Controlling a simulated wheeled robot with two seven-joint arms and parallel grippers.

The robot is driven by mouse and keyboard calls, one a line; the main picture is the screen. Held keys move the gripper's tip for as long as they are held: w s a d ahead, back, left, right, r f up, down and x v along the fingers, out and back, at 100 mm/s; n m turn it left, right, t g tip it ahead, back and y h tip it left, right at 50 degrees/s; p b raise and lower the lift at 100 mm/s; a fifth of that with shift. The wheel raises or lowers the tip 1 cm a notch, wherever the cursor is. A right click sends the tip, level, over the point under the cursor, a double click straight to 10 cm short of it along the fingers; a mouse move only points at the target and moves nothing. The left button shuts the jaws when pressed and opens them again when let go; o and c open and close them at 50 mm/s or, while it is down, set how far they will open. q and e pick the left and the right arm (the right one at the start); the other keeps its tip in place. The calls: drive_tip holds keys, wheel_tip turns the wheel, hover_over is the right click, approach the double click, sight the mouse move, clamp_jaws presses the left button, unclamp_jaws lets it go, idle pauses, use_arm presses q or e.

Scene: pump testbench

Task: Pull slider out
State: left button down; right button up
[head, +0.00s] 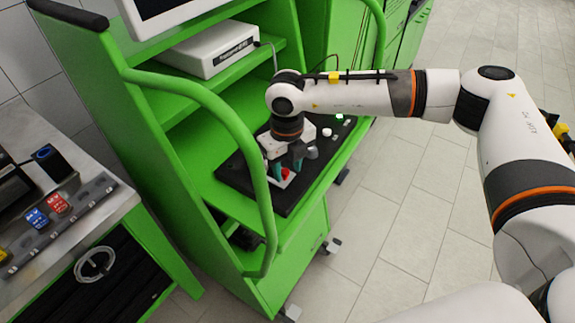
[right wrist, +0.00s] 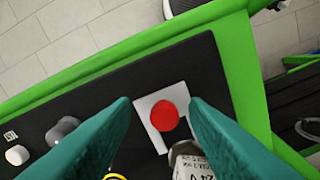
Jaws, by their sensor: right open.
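My right gripper (head: 285,168) points down over the black panel (head: 235,178) on the green bench. Its two teal fingers are apart in the right wrist view (right wrist: 160,115), with nothing held between them. I cannot tell which part is the slider. My left gripper is not in view.
A grey knob (right wrist: 62,129) and a white knob (right wrist: 17,155) stand on the panel beside the fingers. A curved green rail (head: 225,115) rises at the bench's near left side. A white box (head: 208,50) sits on the upper shelf. Open tiled floor lies right.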

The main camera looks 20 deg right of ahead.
sight(288, 172)
drive_tip(key=shift+a+r, duration=0.1)
drive_tip(key=shift+r, duration=0.3)
wheel_tip(288, 172, up, 11)
drive_tip(key=b, duration=0.2)
drive_tip(key=shift+b, duration=0.4)
